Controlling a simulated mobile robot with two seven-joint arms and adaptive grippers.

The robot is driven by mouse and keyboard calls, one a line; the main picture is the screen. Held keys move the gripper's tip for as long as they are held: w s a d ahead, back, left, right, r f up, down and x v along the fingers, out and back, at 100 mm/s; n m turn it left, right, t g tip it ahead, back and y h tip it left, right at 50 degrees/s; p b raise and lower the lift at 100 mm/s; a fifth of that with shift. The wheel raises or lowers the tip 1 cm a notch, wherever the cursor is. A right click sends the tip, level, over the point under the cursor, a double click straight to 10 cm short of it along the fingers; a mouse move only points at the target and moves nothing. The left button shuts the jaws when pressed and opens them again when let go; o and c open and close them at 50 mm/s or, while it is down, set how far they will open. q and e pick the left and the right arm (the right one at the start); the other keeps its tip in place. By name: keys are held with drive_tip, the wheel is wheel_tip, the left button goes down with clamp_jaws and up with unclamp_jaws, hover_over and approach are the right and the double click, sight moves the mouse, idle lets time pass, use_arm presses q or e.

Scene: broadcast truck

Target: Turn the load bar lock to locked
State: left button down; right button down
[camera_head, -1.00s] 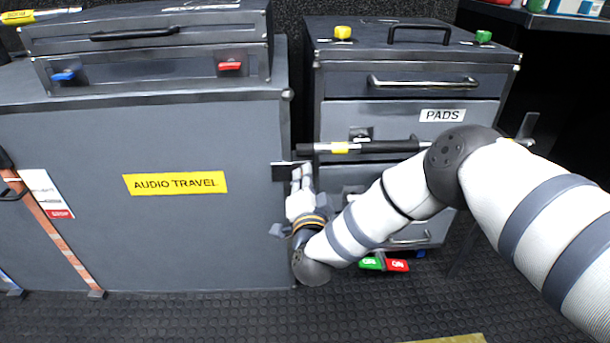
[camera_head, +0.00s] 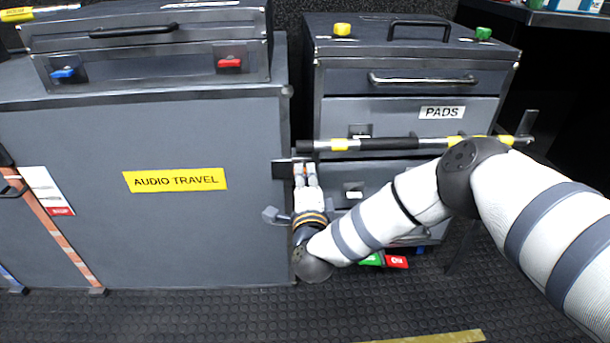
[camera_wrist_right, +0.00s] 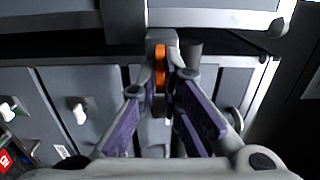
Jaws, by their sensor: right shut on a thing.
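The load bar (camera_head: 390,144), black and silver with yellow bands, runs level across the front of the drawer cabinet marked PADS. Its left end is by a dark bracket (camera_head: 283,171) at the edge of the grey AUDIO TRAVEL case. My right gripper (camera_head: 306,170) points up at this bracket, just below the bar's left end. In the right wrist view the gripper (camera_wrist_right: 168,92) has its fingers around a small part with an orange band, likely the lock (camera_wrist_right: 160,66). The fingers hide some of it, and I cannot read its setting. My left gripper is out of view.
The AUDIO TRAVEL case (camera_head: 90,230) stands close on the left. The PADS cabinet (camera_head: 340,112) stands behind my right arm. Green and red tags (camera_head: 397,262) lie low by the cabinet. The dark ribbed floor (camera_head: 230,315) in front is clear.

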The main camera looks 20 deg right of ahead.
drive_tip(key=shift+w+d+r, duration=0.1)
drive_tip(key=shift+d+r, duration=0.05)
drive_tip(key=shift+r, duration=0.1)
drive_tip(key=c, duration=1.8)
unclamp_jaws()
drive_tip(key=shift+o, duration=0.2)
drive_tip(key=shift+f, duration=0.1)
drive_tip(key=v, duration=1.2)
